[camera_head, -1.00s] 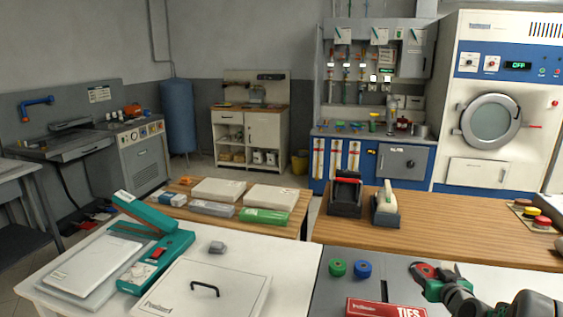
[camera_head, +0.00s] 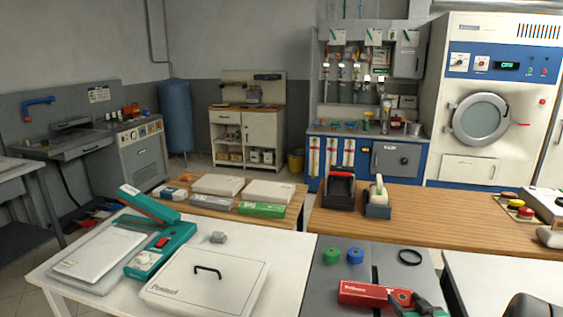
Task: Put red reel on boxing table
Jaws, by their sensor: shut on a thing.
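My gripper (camera_head: 418,304), with dark and green parts, is at the bottom edge right of centre. It is shut on the red reel (camera_head: 402,296), which is mostly hidden by the fingers and overlaps the red box's right end in the picture. A green reel (camera_head: 331,255) and a blue reel (camera_head: 355,256) stand on the grey tabletop (camera_head: 340,275). A black ring (camera_head: 410,257) lies to their right. No label marks the boxing table; a low wooden table (camera_head: 292,208) bearing flat white boxes stands behind the white table.
A red ties box (camera_head: 362,293) lies beside my gripper. The white table (camera_head: 80,290) holds a teal sealer (camera_head: 155,250) and a white lidded panel (camera_head: 210,278). A long wooden counter (camera_head: 440,210) runs behind, with two dark holders and coloured buttons.

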